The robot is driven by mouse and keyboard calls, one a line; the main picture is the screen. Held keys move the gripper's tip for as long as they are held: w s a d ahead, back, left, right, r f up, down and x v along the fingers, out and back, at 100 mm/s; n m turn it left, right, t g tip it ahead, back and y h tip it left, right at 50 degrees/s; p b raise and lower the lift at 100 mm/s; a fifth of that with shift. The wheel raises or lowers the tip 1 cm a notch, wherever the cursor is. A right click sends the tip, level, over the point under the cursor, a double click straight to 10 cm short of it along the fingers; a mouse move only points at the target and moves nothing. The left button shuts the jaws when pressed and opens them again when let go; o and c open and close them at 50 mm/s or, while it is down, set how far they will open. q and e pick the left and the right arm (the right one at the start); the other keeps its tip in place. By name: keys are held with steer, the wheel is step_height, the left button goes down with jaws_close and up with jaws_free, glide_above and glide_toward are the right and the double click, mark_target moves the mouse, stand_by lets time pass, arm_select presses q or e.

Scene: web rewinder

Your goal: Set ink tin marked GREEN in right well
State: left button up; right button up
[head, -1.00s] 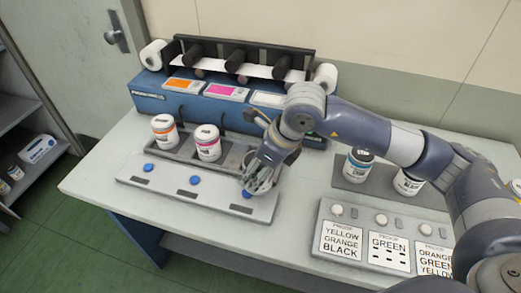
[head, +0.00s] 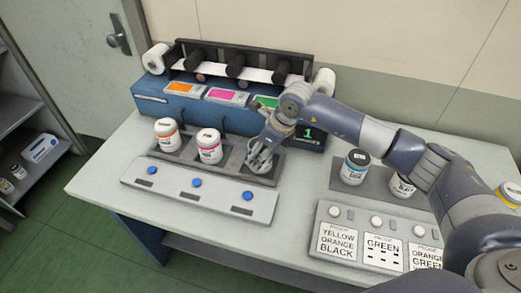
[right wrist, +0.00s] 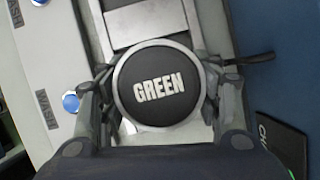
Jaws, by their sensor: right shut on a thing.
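The ink tin marked GREEN (right wrist: 158,88) has a black lid with white letters and fills the middle of the right wrist view. My right gripper (right wrist: 158,90) is shut on it, one finger on each side. In the head view my right gripper (head: 259,160) points down at the right well (head: 270,180) of the dark tray, its fingers hiding most of the tin. I cannot tell whether the tin touches the well's floor. My left gripper is out of view.
An orange-banded tin (head: 166,133) and a magenta-banded tin (head: 208,146) stand in the other two wells. A grey panel with blue buttons (head: 196,183) lies in front. A blue-labelled tin (head: 355,167) stands on a dark mat at right, above the proof cards (head: 383,250).

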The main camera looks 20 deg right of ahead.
steer(key=shift+f, duration=0.25)
steer(key=o, duration=1.4)
steer(key=shift+r, duration=0.15)
steer(key=b+v, duration=0.2)
steer(key=v, duration=1)
